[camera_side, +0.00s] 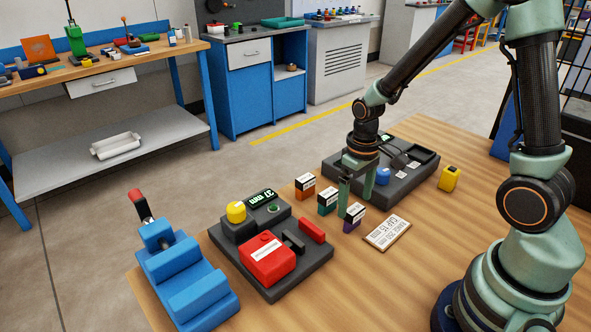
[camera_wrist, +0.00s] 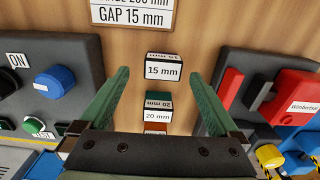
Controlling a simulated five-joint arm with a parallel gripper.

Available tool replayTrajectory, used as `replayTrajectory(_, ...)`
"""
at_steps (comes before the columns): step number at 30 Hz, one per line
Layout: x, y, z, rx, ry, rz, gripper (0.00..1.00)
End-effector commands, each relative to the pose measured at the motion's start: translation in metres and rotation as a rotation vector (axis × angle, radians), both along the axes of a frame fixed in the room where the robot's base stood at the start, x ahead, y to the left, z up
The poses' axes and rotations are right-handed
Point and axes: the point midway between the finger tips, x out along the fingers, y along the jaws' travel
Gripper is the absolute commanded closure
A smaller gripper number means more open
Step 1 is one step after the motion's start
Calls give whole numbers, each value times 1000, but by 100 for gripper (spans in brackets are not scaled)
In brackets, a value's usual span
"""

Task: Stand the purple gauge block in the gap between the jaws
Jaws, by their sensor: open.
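The purple gauge block (camera_side: 351,225) stands upright on the wooden table, at the near end of a row of three blocks. In the wrist view its white top label (camera_wrist: 164,70) reads 15 mm and lies between the lines of my two fingers. My gripper (camera_side: 356,197) is open and empty, pointing down close to the block. In the wrist view its green fingers (camera_wrist: 160,76) are spread on either side, with gaps to the block.
Teal (camera_side: 327,201) and orange (camera_side: 305,187) blocks stand beside the purple one. A card (camera_side: 387,233) reads GAP 15 mm. A dark base with a red block (camera_side: 267,260) and yellow button lies left; a dark panel (camera_side: 415,178) and yellow block (camera_side: 449,178) lie behind.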

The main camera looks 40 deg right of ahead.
Motion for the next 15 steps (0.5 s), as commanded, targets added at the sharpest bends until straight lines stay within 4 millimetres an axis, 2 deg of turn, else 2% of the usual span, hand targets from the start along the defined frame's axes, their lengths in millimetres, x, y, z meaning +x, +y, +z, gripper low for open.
replayTrajectory(4, -2, 1, -12, 1, 4, 0, 3)
replayTrajectory(9, -6, 4, -36, 1, 6, 0, 3)
replayTrajectory(15, -5, 4, -52, 0, 3, 0, 3)
